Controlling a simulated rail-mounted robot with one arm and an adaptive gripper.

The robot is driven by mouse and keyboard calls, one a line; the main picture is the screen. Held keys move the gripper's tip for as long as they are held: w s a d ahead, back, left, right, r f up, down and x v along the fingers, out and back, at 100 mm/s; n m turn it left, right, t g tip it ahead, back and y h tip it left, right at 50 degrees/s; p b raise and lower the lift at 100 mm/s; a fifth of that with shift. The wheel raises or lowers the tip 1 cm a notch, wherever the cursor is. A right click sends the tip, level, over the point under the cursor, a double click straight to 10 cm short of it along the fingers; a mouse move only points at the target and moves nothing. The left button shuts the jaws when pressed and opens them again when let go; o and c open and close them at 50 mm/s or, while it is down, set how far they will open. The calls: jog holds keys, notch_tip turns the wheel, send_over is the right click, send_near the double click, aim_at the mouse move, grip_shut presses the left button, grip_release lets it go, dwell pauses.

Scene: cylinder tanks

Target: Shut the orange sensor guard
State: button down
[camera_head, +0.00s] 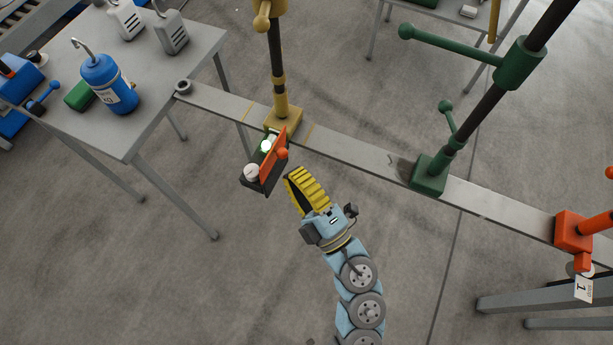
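The orange sensor guard (270,160) is a flat orange panel with a round orange knob (282,153) on its right face. It stands along the right side of a small dark box (253,185) on the rail. The box's top looks uncovered, showing a bright white-green light (266,146) and a pale round part (251,171), so the guard appears open. My gripper (290,177), with yellow ribbed fingers, is just right of and below the guard, and seems apart from it. The fingers overlap in this view, so their opening is hidden.
A grey rail beam (350,154) runs behind the box, with a yellow post base (284,122), a green clamp (430,174) and an orange clamp (573,231) on it. A grey table (150,132) at upper left holds a blue tank (108,84).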

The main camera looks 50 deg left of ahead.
aim_at(280, 158)
jog(key=shift+x, duration=1.15)
jog(key=shift+r+p, duration=0.25)
jog(key=shift+p, duration=0.1)
